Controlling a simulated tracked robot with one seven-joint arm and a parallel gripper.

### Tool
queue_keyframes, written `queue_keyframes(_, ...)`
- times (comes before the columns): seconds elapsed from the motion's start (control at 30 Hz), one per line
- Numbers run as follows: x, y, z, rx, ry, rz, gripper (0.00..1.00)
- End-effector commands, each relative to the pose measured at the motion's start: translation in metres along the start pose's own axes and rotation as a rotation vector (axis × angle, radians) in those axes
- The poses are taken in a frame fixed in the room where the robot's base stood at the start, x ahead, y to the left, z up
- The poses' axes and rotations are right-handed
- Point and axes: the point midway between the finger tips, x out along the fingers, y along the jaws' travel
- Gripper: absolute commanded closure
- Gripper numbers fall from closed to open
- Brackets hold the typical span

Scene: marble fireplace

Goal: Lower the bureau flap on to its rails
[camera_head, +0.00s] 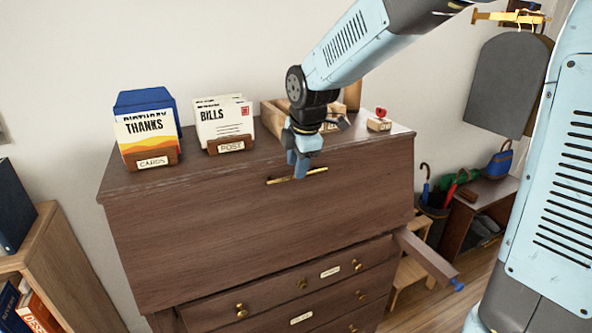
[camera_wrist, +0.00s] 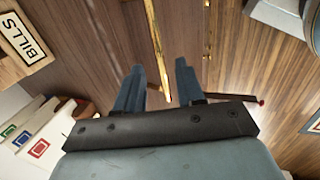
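The bureau flap (camera_head: 190,235) is a broad dark wood panel. It stands raised, closing the bureau front, with a long brass handle (camera_head: 282,180) near its top edge. My gripper (camera_head: 299,172) is at the handle, pointing down in front of the flap. In the wrist view its two blue fingers (camera_wrist: 159,78) are apart, and the brass handle (camera_wrist: 156,45) runs into the gap between them. I cannot tell whether they touch it. One rail (camera_head: 428,257) with a blue end sticks out at the bureau's right. A left rail is not clearly visible.
On the bureau top stand a cards holder (camera_head: 152,161), a post holder (camera_head: 231,145), a wooden tray (camera_head: 272,119) and a red-knobbed stamp (camera_head: 379,124). Drawers (camera_head: 290,289) lie below the flap. A stool (camera_head: 412,275) is right, a bookcase (camera_head: 45,245) left.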

Motion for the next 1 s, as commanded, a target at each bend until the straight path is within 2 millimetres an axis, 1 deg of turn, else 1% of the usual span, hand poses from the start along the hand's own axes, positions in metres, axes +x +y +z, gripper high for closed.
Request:
queue_keyframes(0.03, 0.007, 0.000, 0.000, 0.000, 0.000, -0.002, 0.62)
queue_keyframes(0.1, 0.014, 0.000, 0.000, 0.000, 0.000, -0.002, 0.62)
queue_keyframes(0.2, 0.022, 0.000, 0.000, 0.000, 0.000, -0.001, 0.62)
queue_keyframes(0.33, 0.026, 0.000, 0.000, 0.000, 0.000, 0.000, 0.62)
queue_keyframes(0.6, 0.026, 0.000, 0.000, 0.000, 0.000, 0.001, 0.63)
queue_keyframes(1.0, 0.026, 0.000, 0.000, 0.000, 0.000, 0.001, 1.00)
